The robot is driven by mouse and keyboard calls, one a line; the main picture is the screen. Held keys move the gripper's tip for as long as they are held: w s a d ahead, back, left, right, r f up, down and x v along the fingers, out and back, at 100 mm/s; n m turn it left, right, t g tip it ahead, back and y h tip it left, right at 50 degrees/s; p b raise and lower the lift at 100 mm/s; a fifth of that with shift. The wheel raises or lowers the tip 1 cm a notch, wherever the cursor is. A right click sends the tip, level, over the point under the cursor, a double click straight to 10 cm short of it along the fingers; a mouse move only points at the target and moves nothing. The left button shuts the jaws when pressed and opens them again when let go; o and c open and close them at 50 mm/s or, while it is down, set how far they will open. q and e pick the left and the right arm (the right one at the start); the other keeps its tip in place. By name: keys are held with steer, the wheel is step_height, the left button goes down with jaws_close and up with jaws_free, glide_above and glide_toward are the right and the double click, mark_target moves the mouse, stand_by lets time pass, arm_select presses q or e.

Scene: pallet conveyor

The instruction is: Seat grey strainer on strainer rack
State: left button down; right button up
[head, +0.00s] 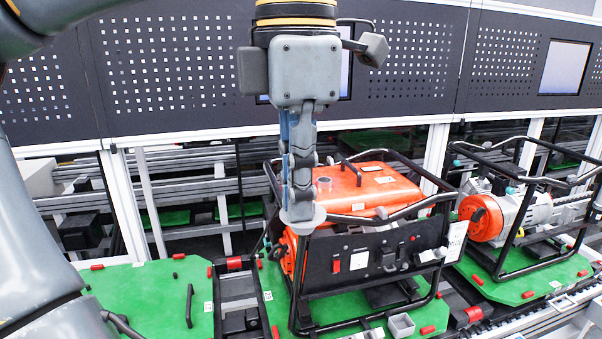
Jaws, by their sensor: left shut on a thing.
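My left gripper (299,190) points straight down in front of the orange generator on the middle pallet. It is shut on the grey strainer, of which a pale round rim (304,219) shows below the fingertips. The rest of the strainer is hidden by the fingers. In the picture the strainer overlaps the front left edge of the orange tank (370,188); I cannot tell whether they touch. I cannot make out the strainer rack with certainty. My right gripper is not in view.
A black tube frame (434,199) surrounds the generator. A small grey bin (401,325) sits at the front of its green pallet. The left green pallet (150,290) is mostly bare, with black handles. Another framed machine (530,212) stands on the right pallet.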

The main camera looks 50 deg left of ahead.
arm_select(q)
steer(key=s+d, duration=0.5)
steer(key=s, duration=0.1)
steer(key=shift+d, duration=0.2)
steer(key=shift+w+a, duration=0.1)
stand_by(0.3)
